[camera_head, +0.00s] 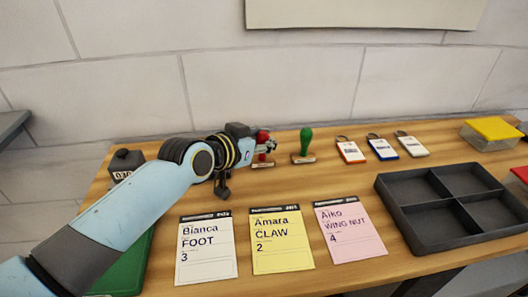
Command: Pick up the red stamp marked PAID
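The red stamp (262,137) stands near the back of the wooden bench, left of the green-handled stamp (306,142). Its red handle shows partly behind my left gripper, and its base (263,164) shows below. I cannot read its marking. My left gripper (268,147) reaches in from the left and overlaps the handle in the picture. Its fingers are small and partly hidden, so I cannot tell whether they touch or close on the handle. My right gripper is not in view.
White, yellow and pink cards (281,240) lie in front. A dark divided tray (392,220) and a yellow-lidded box (494,129) are right. A dark block (125,160) and green mat (128,270) are left.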

